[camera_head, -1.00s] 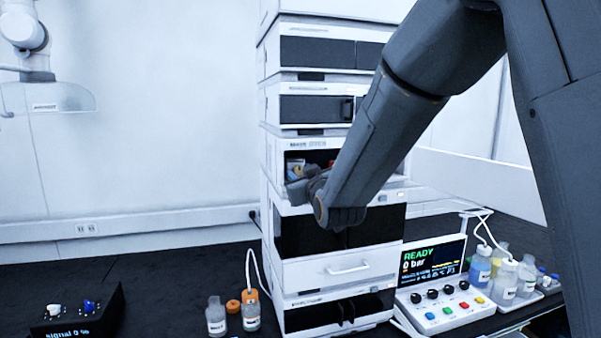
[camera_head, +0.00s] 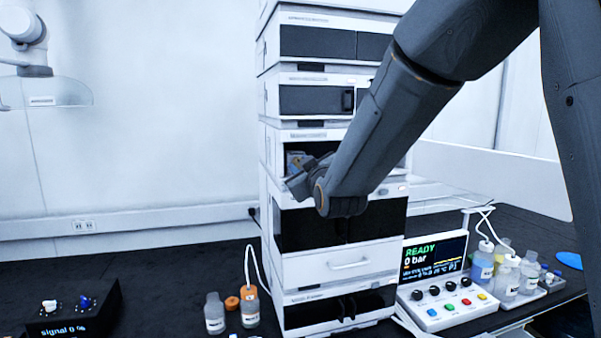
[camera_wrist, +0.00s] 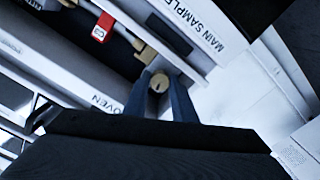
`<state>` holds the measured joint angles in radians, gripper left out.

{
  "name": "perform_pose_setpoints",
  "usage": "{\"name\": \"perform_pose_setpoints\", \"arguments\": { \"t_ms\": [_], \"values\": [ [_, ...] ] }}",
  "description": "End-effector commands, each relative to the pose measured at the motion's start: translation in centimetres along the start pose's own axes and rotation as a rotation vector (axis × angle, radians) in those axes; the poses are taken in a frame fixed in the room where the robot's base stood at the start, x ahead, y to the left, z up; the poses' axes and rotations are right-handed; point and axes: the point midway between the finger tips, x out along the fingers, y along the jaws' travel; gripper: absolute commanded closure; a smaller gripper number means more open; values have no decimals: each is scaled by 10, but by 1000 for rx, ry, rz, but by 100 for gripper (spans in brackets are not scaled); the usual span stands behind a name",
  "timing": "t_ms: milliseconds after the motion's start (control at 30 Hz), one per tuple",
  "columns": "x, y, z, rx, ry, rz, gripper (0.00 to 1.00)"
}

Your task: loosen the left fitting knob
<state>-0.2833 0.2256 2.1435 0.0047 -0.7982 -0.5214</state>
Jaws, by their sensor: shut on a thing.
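A round brass-coloured fitting knob (camera_wrist: 158,82) shows end-on in the wrist view. My gripper (camera_wrist: 160,92) has its two dark blue fingers closed around it, one on each side. In the head view my gripper (camera_head: 297,180) reaches into the open, dark compartment (camera_head: 326,145) of the middle module, at its left part. The knob is hidden there behind my wrist. From these frames alone I cannot tell for sure that it is the left one.
A red tag (camera_wrist: 102,27) hangs near the knob, beside more brass-coloured parts. The screen of the control panel (camera_head: 433,256) reads READY and 0 bar. Bottles (camera_head: 215,314) with orange caps nearby stand left of the stack; more bottles (camera_head: 506,278) stand at right.

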Motion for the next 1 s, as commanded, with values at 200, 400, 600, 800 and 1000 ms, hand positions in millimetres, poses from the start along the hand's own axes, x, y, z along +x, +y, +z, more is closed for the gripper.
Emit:
{"name": "perform_pose_setpoints", "arguments": {
  "t_ms": [200, 400, 600, 800, 1000],
  "values": [
    [1, -1, 2, -203, 2, 1, 98],
    [1, -1, 2, -393, 2, 1, 98],
    [0, -1, 2, -583, 2, 0, 98],
    [0, -1, 1, -773, 1, 0, 98],
    [0, -1, 1, -964, 1, -1, 98]
  ]
}}
